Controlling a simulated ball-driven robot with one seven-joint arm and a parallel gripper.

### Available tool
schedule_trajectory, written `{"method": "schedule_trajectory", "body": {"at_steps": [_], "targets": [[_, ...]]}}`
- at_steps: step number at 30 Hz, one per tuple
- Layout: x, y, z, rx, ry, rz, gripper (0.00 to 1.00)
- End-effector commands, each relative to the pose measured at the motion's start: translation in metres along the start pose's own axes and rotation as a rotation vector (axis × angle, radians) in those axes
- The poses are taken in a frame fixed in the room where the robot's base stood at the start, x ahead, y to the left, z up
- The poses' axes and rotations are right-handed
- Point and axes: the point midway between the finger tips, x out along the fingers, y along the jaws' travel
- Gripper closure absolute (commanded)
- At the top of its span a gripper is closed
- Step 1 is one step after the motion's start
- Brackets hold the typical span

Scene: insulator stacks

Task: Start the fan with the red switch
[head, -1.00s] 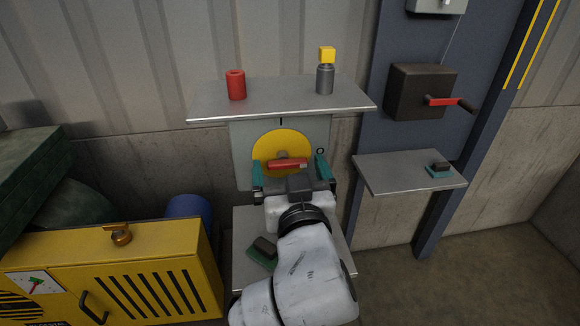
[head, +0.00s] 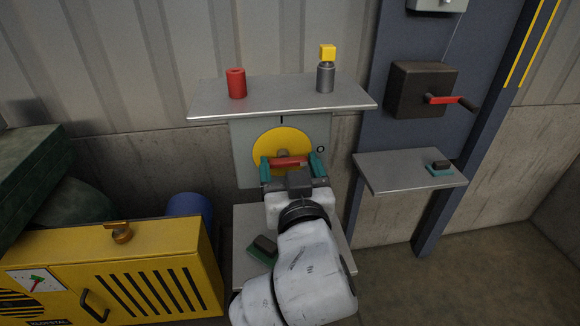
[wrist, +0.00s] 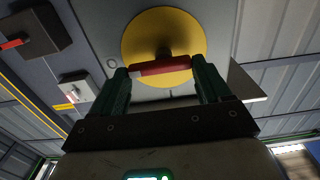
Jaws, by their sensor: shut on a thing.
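The red switch bar (head: 290,162) sits in front of a round yellow disc (head: 281,142) on a grey wall panel (head: 241,165). The bar lies nearly level. My gripper (head: 292,164) reaches up to it from below, with its teal fingers at the bar's two ends. In the wrist view my gripper (wrist: 163,75) is shut on the red bar (wrist: 160,68), one finger at each end, with the yellow disc (wrist: 150,30) behind it. No fan can be made out in these views.
A dark box with a red-handled crank (head: 445,99) and a small side shelf (head: 400,178) are at right. A yellow cabinet (head: 120,260) stands at lower left.

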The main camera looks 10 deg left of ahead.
Motion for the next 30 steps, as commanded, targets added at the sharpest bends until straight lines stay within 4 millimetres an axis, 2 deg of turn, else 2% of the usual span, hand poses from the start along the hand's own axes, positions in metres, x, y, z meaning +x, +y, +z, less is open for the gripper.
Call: {"method": "schedule_trajectory", "body": {"at_steps": [11,30], "targets": [[0.0,-0.0004,-0.0025,-0.12,0.0,0.0,0.54],[-0.0001,-0.0046,-0.0049,-0.7,-0.003,0.0,0.54]]}}
